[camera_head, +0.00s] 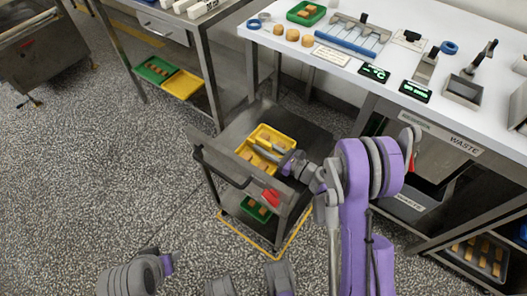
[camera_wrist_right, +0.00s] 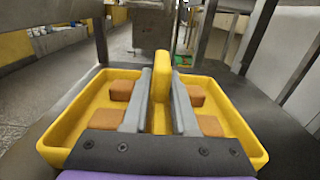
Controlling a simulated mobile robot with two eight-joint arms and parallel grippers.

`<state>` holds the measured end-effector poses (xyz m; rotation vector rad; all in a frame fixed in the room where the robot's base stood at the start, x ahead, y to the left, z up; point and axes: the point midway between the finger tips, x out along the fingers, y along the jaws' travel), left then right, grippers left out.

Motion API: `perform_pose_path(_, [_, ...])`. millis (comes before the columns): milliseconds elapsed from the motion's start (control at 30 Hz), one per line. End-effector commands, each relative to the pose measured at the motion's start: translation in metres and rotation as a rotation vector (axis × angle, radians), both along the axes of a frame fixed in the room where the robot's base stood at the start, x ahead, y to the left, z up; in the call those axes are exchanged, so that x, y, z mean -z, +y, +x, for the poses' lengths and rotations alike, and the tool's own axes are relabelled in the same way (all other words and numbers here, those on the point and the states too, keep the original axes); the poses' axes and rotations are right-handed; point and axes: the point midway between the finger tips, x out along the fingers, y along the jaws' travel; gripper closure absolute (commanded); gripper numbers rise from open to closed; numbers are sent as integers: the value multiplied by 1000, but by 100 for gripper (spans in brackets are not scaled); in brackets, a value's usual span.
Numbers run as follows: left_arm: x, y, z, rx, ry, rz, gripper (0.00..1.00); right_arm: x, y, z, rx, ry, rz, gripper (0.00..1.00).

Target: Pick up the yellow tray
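The yellow tray (camera_head: 241,150) sits on the top shelf of a dark cart and holds several orange-brown blocks. In the right wrist view the tray (camera_wrist_right: 75,112) fills the middle, with an upright yellow grip (camera_wrist_right: 161,75) along its centre. My right gripper (camera_head: 268,152) reaches down into the tray. Its two grey fingers (camera_wrist_right: 162,95) lie one on each side of the yellow grip and appear closed against it. The tray appears level on the cart, with no clear gap under it.
The cart (camera_head: 222,177) has a raised handle bar and a lower shelf with a green tray (camera_head: 256,210). A white worktop (camera_head: 420,60) with tools stands behind right. Another yellow tray (camera_head: 182,84) lies on a shelf at left. Floor left of the cart is clear.

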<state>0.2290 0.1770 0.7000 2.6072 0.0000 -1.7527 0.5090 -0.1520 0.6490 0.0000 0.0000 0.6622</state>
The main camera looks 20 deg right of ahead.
Motion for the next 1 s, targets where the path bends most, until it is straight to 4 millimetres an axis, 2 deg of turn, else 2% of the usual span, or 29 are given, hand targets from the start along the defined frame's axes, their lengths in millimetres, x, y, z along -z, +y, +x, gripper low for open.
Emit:
perform_pose_path(33, [0,0,0,0,0,0,50,0,0,0,0,0,0,85])
perform_pose_path(100, [0,0,0,0,0,0,50,0,0,0,0,0,0,97])
perform_pose_path(133, [0,0,0,0,0,0,50,0,0,0,0,0,0,100])
perform_pose_path(1000, [0,0,0,0,0,0,50,0,0,0,0,0,0,100])
